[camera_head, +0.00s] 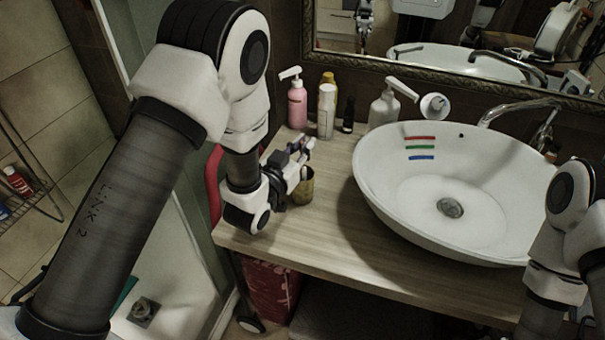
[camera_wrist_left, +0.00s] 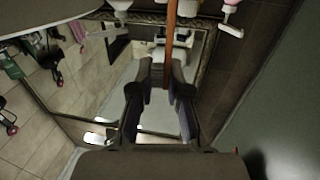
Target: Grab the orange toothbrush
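An orange-brown stick, which looks like the handle of the orange toothbrush (camera_wrist_left: 171,35), runs between the fingertips of my left gripper (camera_wrist_left: 167,75) in the left wrist view. The fingers are close on both its sides and appear to grip it. In the head view my left gripper (camera_head: 303,153) is at the left part of the counter, just above and beside a small brown cup (camera_head: 303,187). I cannot make out the toothbrush there. My right arm shows at the right edge of the head view, but its gripper is out of the picture.
A white basin (camera_head: 385,205) stands on the wooden counter (camera_head: 335,228), with red, green and blue strips on its inner wall. A pink pump bottle (camera_head: 297,105), a white bottle (camera_head: 326,112) and a white pump bottle (camera_head: 384,108) stand behind. A mirror hangs above.

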